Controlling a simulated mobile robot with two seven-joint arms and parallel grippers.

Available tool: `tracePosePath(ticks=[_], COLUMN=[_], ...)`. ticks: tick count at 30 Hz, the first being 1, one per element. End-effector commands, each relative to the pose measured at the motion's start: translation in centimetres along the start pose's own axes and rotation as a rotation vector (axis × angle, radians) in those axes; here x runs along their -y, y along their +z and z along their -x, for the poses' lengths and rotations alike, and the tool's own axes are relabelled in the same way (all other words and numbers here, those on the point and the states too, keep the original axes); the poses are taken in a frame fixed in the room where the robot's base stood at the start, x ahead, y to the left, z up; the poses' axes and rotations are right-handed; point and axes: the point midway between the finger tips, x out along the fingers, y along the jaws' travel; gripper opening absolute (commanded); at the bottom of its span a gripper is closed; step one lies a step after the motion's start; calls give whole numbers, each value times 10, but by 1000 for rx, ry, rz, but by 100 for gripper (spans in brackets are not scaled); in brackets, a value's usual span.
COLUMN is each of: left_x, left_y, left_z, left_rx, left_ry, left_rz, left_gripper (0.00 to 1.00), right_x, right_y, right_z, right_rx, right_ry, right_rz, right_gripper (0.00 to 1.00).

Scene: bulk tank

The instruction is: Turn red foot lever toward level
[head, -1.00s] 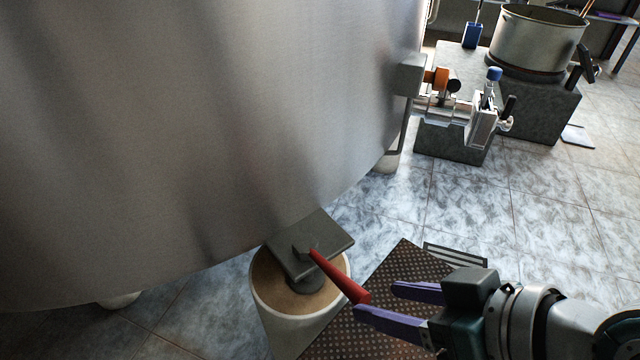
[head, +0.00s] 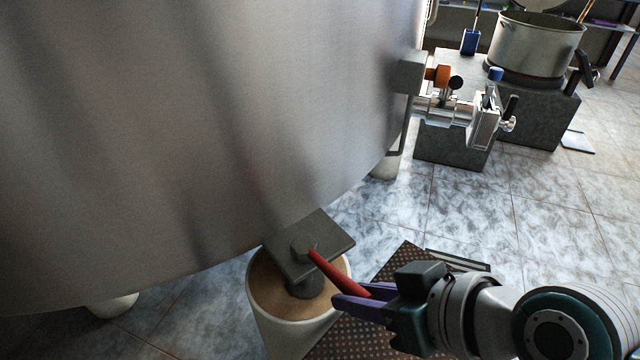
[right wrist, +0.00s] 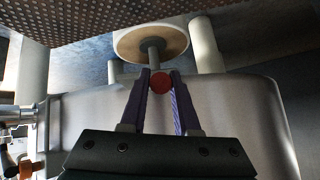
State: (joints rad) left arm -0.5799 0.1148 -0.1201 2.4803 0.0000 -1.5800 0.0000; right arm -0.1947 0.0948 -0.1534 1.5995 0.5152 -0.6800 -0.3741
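The red foot lever (head: 338,272) sticks out from a dark grey plate and hub (head: 312,245) on the tank's foot, sloping down to the right. In the right wrist view its round red end (right wrist: 160,83) shows between the fingertips. My right gripper (head: 362,300) is open, its purple fingers on either side of the lever's outer end. In the wrist view (right wrist: 160,88) a gap shows beside the left finger; the right finger is close to the lever, and I cannot tell if it touches. My left gripper is not in view.
The big steel tank (head: 200,120) fills the left. A white round foot pot (head: 290,325) stands under the plate. A brown dotted mat (head: 350,340) lies below my right arm. A valve (head: 470,110) and a pot (head: 535,45) on grey blocks stand at the back right.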

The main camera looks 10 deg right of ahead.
Motion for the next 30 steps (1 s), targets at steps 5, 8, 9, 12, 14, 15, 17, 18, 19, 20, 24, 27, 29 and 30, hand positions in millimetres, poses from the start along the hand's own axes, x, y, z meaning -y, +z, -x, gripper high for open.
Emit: tracePosePath(ticks=[5,8,9,12,14,15,17,18,19,20,24,27,29,30], left_x=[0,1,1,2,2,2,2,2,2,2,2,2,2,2], left_y=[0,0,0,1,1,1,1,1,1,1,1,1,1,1], left_z=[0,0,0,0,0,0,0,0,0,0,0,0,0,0], left_rx=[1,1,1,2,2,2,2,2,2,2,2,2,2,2], left_ry=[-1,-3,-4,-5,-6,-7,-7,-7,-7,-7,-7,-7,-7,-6], left_rz=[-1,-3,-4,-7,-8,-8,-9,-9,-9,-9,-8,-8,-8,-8], left_gripper=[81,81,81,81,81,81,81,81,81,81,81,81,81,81], right_x=[0,0,0,0,0,0,0,0,0,0,0,0,0,0], right_y=[0,0,0,0,0,0,0,0,0,0,0,0,0,0], right_z=[0,0,0,0,0,0,0,0,0,0,0,0,0,0], right_rx=[0,0,0,0,0,0,0,0,0,0,1,1,1,1], right_ry=[0,0,0,0,0,0,0,0,0,0,0,0,0,0], right_rz=[0,0,0,0,0,0,0,0,0,0,0,0,0,0], right_gripper=[6,0,0,0,0,0,0,0,0,0,0,0,0,0])
